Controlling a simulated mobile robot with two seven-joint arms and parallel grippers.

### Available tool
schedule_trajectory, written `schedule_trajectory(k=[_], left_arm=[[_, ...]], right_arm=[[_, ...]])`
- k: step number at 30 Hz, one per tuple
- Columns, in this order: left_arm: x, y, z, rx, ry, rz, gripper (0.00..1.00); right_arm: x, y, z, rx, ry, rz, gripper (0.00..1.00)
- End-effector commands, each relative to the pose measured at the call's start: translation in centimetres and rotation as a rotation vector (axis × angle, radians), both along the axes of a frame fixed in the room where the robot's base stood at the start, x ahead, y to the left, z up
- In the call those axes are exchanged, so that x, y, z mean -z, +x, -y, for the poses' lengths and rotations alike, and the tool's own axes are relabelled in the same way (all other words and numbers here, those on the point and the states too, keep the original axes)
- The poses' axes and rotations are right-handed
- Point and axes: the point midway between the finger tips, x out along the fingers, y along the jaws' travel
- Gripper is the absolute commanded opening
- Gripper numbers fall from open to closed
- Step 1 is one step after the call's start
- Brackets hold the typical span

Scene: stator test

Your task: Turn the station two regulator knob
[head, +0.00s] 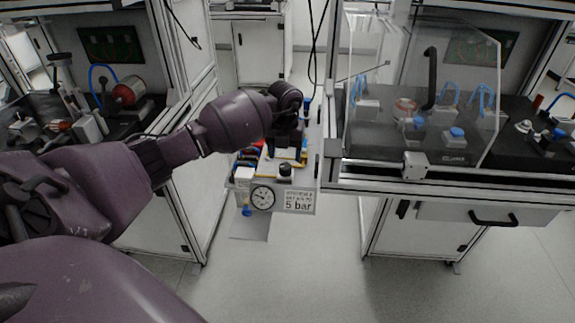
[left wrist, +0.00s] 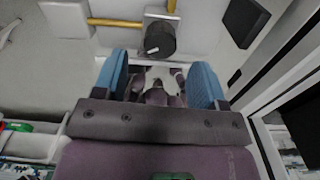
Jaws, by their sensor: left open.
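The regulator knob (head: 285,170) is a black round knob on a light panel, just right of a round pressure gauge (head: 262,197). A "5 bar" label (head: 298,200) sits below the knob. My left gripper (head: 284,154) is just above and behind the knob in the head view. In the left wrist view the black knob (left wrist: 160,38) carries a white mark and lies ahead of the gap between the two blue fingers of my left gripper (left wrist: 159,75). The fingers are apart and empty, and the knob is not between them. My right gripper is not in view.
Yellow tubes (left wrist: 115,22) run beside the knob. A clear guard (head: 430,90) and a workbench with blue-capped fittings stand to the right. Another bench with a red cylindrical part (head: 127,92) is at left. The floor (head: 290,270) below the panel is mostly clear.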

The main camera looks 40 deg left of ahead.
Motion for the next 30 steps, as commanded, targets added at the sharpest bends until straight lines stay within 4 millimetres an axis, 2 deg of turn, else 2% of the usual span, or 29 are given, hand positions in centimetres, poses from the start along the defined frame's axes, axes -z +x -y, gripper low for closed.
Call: schedule_trajectory(k=[1,3,9,21,23,30], left_arm=[[1.2,0.0,0.0,-0.001,-0.001,-0.004,0.65],[2.3,-0.1,0.1,-0.001,-0.001,-0.005,0.65],[4.1,0.0,0.0,-0.001,0.0,-0.001,0.65],[4.5,0.0,0.0,0.0,0.0,0.002,0.65],[4.5,0.0,0.0,0.0,0.0,0.002,0.59],[4.5,0.0,0.0,0.0,0.001,0.002,0.22]], right_arm=[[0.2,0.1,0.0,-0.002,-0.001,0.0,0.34],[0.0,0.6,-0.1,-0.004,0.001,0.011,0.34],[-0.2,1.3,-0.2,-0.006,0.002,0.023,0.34],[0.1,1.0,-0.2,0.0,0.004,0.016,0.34],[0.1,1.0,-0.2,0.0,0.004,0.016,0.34],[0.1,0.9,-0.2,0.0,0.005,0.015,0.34]])
